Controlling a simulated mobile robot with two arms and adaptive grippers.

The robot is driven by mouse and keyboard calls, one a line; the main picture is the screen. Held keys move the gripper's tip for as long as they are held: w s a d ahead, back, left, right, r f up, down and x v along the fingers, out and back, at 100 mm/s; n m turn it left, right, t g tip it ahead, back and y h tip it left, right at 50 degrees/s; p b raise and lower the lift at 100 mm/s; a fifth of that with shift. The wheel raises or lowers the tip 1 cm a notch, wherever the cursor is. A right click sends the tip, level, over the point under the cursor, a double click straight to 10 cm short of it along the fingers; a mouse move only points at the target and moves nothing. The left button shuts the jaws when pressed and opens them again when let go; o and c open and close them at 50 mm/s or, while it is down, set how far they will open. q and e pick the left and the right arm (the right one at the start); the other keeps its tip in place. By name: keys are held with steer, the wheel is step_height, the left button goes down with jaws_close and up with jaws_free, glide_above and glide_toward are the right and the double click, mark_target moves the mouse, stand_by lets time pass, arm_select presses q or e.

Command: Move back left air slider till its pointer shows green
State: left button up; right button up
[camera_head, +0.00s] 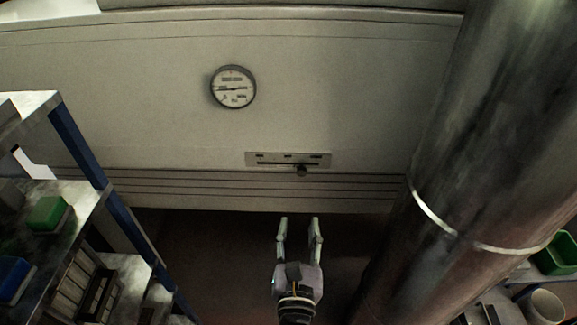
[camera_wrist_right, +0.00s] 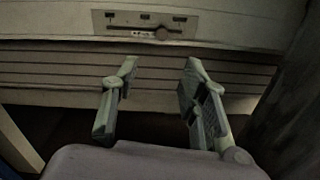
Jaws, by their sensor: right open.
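The air slider is a pale plate (camera_head: 262,157) with a horizontal slot on the light tunnel wall. Its dark round knob (camera_head: 301,171) stands right of the slot's middle. In the right wrist view the slider plate (camera_wrist_right: 113,20) and its knob (camera_wrist_right: 162,33) show at the top, ahead of the fingers. A round dial (camera_head: 233,87) hangs on the wall above and left of the slider; I cannot make out any green at its pointer. My right gripper (camera_head: 299,222) is open and empty, below the slider and apart from it; it also shows in the right wrist view (camera_wrist_right: 160,68). My left gripper is not in view.
A thick metal pipe (camera_head: 465,150) stands close on the right. A shelf rack with blue posts (camera_head: 78,138) stands on the left, with a green bin (camera_head: 48,213) on it. Between them the wall and the space before the slider are clear.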

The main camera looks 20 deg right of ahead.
steer(key=p, duration=0.1)
glide_toward(302, 173)
arm_select(q)
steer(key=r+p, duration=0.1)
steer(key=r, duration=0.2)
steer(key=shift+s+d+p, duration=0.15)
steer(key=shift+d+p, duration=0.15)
steer(key=shift+p, duration=0.1)
arm_select(e)
steer(key=x, duration=1)
steer(key=shift+w, duration=0.2)
jaws_close()
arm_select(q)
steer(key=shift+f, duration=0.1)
